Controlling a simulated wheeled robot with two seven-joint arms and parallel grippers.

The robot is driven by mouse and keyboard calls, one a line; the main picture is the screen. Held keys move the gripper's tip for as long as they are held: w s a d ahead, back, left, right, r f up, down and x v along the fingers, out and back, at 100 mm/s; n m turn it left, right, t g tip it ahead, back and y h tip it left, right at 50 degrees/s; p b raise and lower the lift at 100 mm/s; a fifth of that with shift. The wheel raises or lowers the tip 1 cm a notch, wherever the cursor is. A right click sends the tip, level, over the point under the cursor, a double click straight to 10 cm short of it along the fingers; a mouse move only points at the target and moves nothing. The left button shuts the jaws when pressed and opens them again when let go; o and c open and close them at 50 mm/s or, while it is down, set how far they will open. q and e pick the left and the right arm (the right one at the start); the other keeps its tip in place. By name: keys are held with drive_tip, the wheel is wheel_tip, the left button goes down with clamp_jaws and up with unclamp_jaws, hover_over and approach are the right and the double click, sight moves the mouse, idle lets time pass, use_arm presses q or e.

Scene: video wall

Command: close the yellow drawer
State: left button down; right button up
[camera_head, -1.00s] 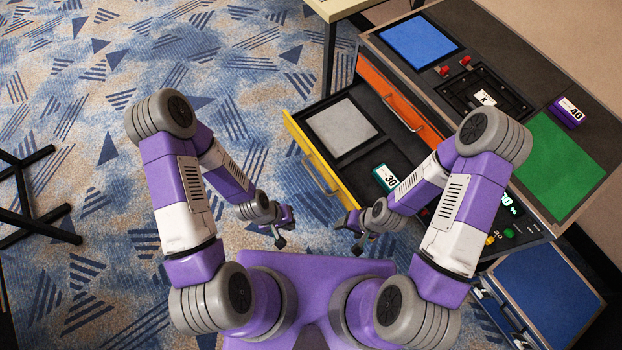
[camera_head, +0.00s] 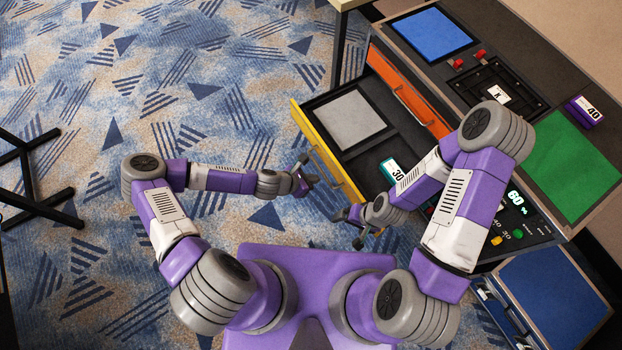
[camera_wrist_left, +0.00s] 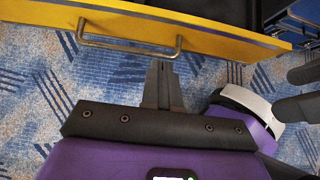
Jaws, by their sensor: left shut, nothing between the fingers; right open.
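The yellow drawer (camera_head: 322,151) stands pulled out from the dark cabinet, below the orange drawer. It holds a grey square pad (camera_head: 350,119) and a teal block marked 30 (camera_head: 390,172). My left gripper (camera_head: 308,178) is shut and empty, just outside the yellow front near its handle. In the left wrist view the fingers (camera_wrist_left: 163,72) point at the yellow front (camera_wrist_left: 200,32), and their tips reach the handle bar (camera_wrist_left: 130,46); I cannot tell whether they touch. My right gripper (camera_head: 348,226) is open and empty, near the drawer's near end.
The orange drawer (camera_head: 408,92) sits above the yellow one. The cabinet top carries a blue panel (camera_head: 432,34), a green panel (camera_head: 570,165) and a purple block marked 40 (camera_head: 584,111). A blue-topped case (camera_head: 550,295) stands at lower right. Carpet left of the drawer is free.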

sight(339, 172)
use_arm(q)
drive_tip(key=w+d+f+b, duration=0.1)
drive_tip(key=d, duration=0.1)
drive_tip(key=w+d+f, duration=0.2)
drive_tip(key=w+d+f+b, duration=0.1)
drive_tip(key=d, duration=0.1)
drive_tip(key=shift+w+f+b, duration=0.15)
drive_tip(key=shift+b, duration=0.15)
drive_tip(key=shift+w+d, duration=0.2)
drive_tip(key=shift+d, duration=0.1)
